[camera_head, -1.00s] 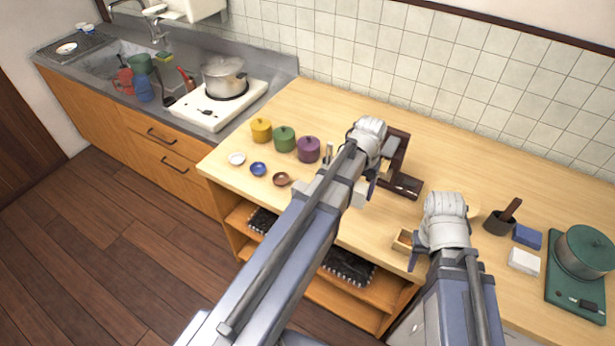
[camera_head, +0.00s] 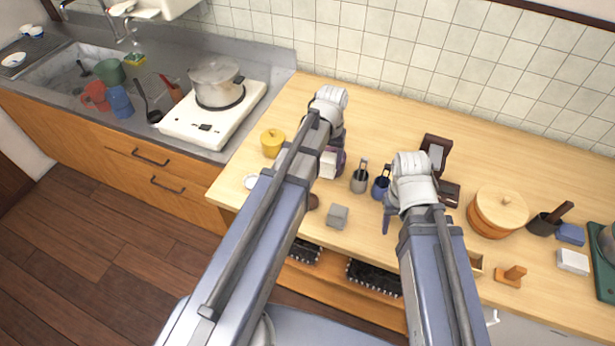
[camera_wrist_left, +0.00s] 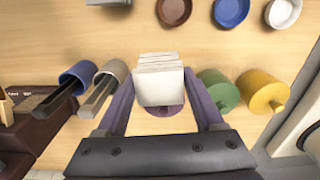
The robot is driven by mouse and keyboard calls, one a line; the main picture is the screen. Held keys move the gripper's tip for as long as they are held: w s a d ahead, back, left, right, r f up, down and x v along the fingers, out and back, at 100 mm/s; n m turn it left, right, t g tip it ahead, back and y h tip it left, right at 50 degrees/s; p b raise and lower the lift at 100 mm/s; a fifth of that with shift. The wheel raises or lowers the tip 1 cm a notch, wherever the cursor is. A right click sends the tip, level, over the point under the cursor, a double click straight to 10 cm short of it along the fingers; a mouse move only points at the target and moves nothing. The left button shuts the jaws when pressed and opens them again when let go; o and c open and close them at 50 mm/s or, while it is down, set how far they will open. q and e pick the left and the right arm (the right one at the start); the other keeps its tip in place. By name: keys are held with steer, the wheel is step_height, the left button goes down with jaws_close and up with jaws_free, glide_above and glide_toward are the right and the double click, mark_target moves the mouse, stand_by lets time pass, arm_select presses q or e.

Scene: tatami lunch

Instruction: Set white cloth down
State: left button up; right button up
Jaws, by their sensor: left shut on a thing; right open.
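My left gripper (camera_head: 330,166) is shut on a white folded cloth (camera_head: 327,160) and holds it over the left part of the wooden counter. In the left wrist view the cloth (camera_wrist_left: 158,80) shows as a stacked white block between the two fingers (camera_wrist_left: 160,103). A purple lidded jar (camera_wrist_left: 166,109) lies behind and below it, mostly covered; I cannot tell the gap between them. My right gripper (camera_head: 398,218) is open over the middle of the counter; its fingers are mostly hidden by its wrist.
Green (camera_wrist_left: 218,90) and yellow (camera_wrist_left: 262,91) jars stand beside the purple one. Small brown (camera_wrist_left: 174,12), blue (camera_wrist_left: 231,12) and white (camera_wrist_left: 282,13) dishes lie nearby. Grey (camera_head: 359,178) and blue (camera_head: 381,186) cups hold utensils. A grey block (camera_head: 337,216) sits near the front edge. Bare wood surrounds it.

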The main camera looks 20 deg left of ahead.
mark_target(325, 170)
arm_select(q)
steer(key=shift+w+a+r, duration=0.1)
steer(key=shift+a+r, duration=0.05)
steer(key=shift+a, duration=0.2)
steer(key=shift+a+r+p, duration=0.1)
steer(key=shift+r+p, duration=0.3)
steer(key=shift+p, duration=0.15)
steer(key=shift+r+m+p, duration=0.3)
steer(key=shift+r+p, duration=0.05)
steer(key=shift+r, duration=0.05)
steer(key=shift+d, duration=0.2)
steer(key=shift+f, duration=0.15)
step_height(325, 170, down, 6)
steer(key=b, duration=0.6)
steer(key=shift+f, duration=0.15)
arm_select(e)
steer(key=f, duration=0.4)
steer(key=shift+w+a+f, duration=0.15)
steer(key=shift+a+f, duration=0.2)
steer(key=shift+a, duration=0.05)
arm_select(q)
steer(key=shift+f+b, duration=0.1)
steer(key=shift+b, duration=0.3)
arm_select(e)
steer(key=shift+f, duration=0.15)
